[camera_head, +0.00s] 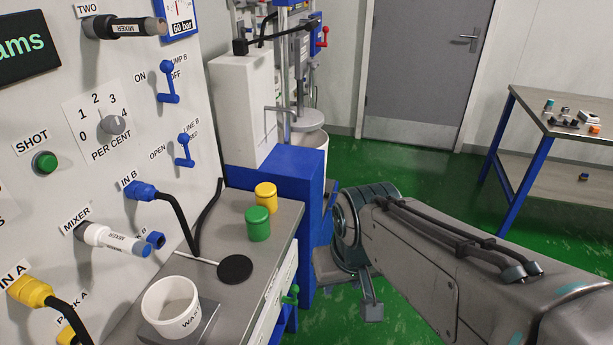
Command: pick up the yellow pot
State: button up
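The yellow pot (266,196) is a small upright cylinder on the grey bench top (225,206), near its far right edge. A green pot (258,225) of similar shape stands just in front of it and hides part of its lower side. My arm reaches in from the lower right and bends to the right of the bench, apart from both pots. I cannot make out my gripper's fingers in this view. Nothing is seen touching the yellow pot.
A black disc with a pale handle (235,269) and a white cup (171,306) on a scale lie nearer on the bench. A panel with hoses and levers (110,130) rises on the left. A blue block (290,175) stands behind the pots. Green floor (430,180) is open at right.

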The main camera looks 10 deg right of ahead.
aim_at(266, 193)
jog(key=z, duration=1.3)
jog(key=i, duration=2.8)
jog(key=u, duration=3.6)
jog(key=i, duration=0.5)
jog(key=u, duration=0.1)
